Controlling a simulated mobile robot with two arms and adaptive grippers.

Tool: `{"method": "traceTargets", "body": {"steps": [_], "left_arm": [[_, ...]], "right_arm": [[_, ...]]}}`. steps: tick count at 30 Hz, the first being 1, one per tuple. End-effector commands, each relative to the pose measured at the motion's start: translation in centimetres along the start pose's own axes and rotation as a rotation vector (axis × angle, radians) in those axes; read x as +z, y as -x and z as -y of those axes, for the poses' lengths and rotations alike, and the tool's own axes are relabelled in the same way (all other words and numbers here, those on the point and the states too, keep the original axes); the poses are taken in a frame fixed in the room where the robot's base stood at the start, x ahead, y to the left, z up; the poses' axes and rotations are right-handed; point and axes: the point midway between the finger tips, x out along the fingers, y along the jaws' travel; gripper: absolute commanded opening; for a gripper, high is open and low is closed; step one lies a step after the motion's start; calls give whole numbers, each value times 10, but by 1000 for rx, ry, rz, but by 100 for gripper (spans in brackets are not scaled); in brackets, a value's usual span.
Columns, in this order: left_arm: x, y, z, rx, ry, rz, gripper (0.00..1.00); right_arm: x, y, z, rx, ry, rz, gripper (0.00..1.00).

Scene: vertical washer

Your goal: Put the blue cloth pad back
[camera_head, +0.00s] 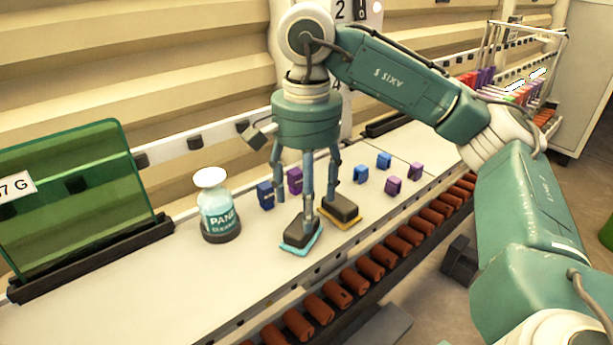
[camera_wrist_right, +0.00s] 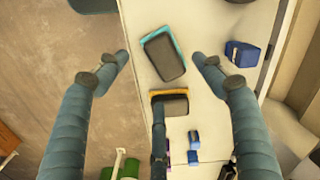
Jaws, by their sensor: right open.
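The blue cloth pad (camera_head: 300,238) is a dark block with a light blue cloth edge. It lies flat on the white worktop, near its front edge. It also shows in the right wrist view (camera_wrist_right: 165,56), where it lies between and beyond the fingertips. My right gripper (camera_head: 307,200) is open, points down and hangs over the pads. One finger overlaps the blue cloth pad in the head view; I cannot tell whether it touches. A similar pad with a yellow-orange cloth (camera_head: 342,210) lies just to its right. My left gripper is not in view.
A white-capped cleaner bottle (camera_head: 219,212) stands left of the pads. Several small blue and purple blocks (camera_head: 394,185) lie behind and to the right. A green panel (camera_head: 75,190) stands at left. Brown rollers (camera_head: 345,280) run along the front edge. A wire rack (camera_head: 520,65) is far right.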

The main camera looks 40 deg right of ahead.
Motion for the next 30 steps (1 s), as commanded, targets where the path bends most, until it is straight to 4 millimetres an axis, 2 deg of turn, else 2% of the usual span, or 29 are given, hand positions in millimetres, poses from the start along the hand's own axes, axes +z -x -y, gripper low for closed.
{"method": "traceTargets", "body": {"steps": [1, 6, 12, 30], "left_arm": [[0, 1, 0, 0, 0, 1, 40], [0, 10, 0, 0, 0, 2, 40], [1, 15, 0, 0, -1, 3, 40], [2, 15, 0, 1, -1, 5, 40]], "right_arm": [[0, 14, 1, -6, 0, -3, 68], [0, 47, 1, -4, -2, -4, 68], [0, 69, 0, -2, 0, -2, 68], [0, 74, 0, 0, -1, -1, 68]]}}
